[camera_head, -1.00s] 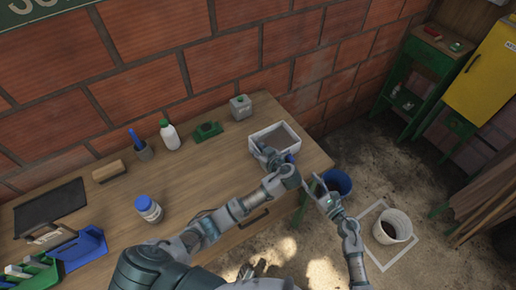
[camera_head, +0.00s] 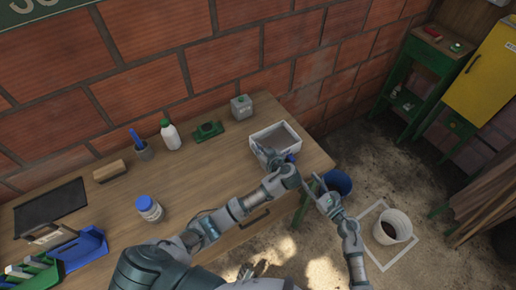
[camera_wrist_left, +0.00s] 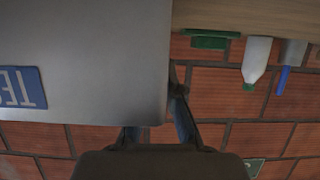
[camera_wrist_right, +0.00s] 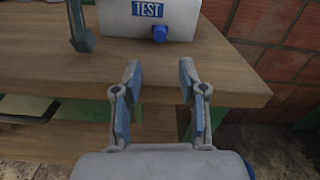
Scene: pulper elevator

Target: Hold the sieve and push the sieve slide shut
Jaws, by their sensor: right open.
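The sieve (camera_head: 254,145) is a light grey box with a dark mesh top at the right end of the table. In the right wrist view its front (camera_wrist_right: 115,24) carries a blue TEST label, and the blue knob of the sieve slide (camera_wrist_right: 160,33) sticks out below it. My left gripper (camera_head: 269,154) is at the sieve's near left side. In the left wrist view the sieve wall (camera_wrist_left: 95,60) partly hides its fingers, so its grip is unclear. My right gripper (camera_wrist_right: 158,82) is open and empty, off the table's end, with the knob ahead between its fingers.
The wooden table (camera_head: 190,185) bears a green block (camera_head: 208,131), a grey box (camera_head: 241,107), a white bottle (camera_head: 170,135) and a lidded jar (camera_head: 149,209). A blue bucket (camera_head: 338,182) and a white bucket (camera_head: 393,227) stand on the floor to the right.

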